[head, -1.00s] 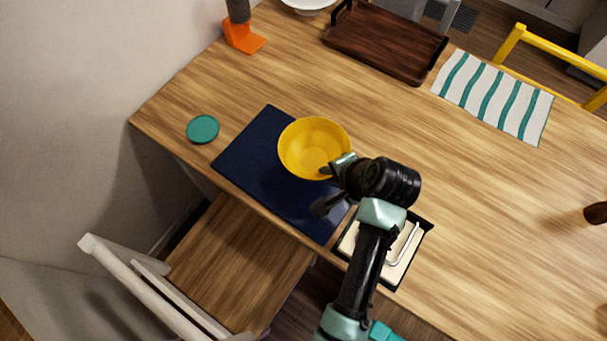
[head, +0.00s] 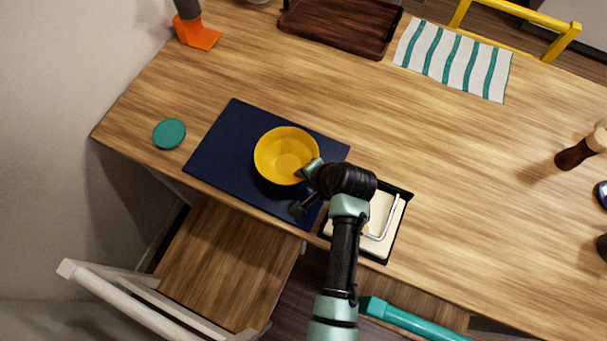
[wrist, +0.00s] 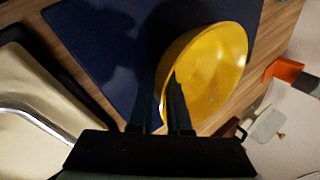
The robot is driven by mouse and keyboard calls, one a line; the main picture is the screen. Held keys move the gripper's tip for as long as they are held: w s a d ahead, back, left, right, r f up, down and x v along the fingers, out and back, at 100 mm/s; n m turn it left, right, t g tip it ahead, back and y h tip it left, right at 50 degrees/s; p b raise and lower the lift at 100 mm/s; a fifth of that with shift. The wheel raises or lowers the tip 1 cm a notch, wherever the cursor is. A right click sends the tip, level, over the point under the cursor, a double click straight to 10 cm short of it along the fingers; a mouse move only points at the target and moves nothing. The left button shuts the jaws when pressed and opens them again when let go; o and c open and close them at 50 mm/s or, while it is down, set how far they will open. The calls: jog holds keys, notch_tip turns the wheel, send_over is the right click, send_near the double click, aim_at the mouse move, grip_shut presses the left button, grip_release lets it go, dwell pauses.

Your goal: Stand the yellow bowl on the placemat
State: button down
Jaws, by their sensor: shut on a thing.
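The yellow bowl (head: 284,150) is over the dark blue placemat (head: 222,160) in the head view, its opening facing up. In the head view I cannot tell whether its base touches the mat. My gripper (head: 308,172) is shut on the bowl's rim at its right side. In the wrist view the bowl (wrist: 215,75) shows beside the two fingers, one inside the wall and one outside. The placemat (wrist: 110,45) lies beyond it, with a dark shadow on it.
A teal coaster (head: 169,133) lies to the left. A wooden tray (head: 340,25) and a striped cloth (head: 455,60) lie at the back.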

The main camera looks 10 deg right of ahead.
jog(key=c, duration=0.9)
grip_release()
jog(key=shift+f, duration=0.1)
jog(key=shift+o, duration=0.2)
jog(key=p+v, duration=0.1)
jog(key=v, duration=1.1)
jog(key=w+a+r+n+t+h, duration=0.1)
jog(key=w+r+n+t+h, duration=0.35)
jog(key=r, duration=1.05)
jog(key=w+a+r+n+t+y, duration=0.15)
jog(key=w+r+t, duration=0.35)
jog(key=w+r, duration=0.7)
jog(key=s+a+r+n+t, duration=0.1)
jog(key=s+r+t, duration=0.15)
jog(key=r, duration=0.75)
jog(key=s+a+r+n+t, duration=0.1)
jog(key=r+t, duration=0.2)
jog(key=r, duration=0.6)
jog(key=s+a+r+n+t, duration=0.2)
jog(key=s+r, duration=0.4)
jog(key=r, duration=0.3)
jog(key=s+a+r+n+t, duration=0.2)
jog(key=s+r+t, duration=0.3)
jog(key=r, duration=0.4)
jog(key=shift+s+a, duration=0.4)
jog(key=shift+a, duration=0.1)
jog(key=shift+f, duration=0.1)
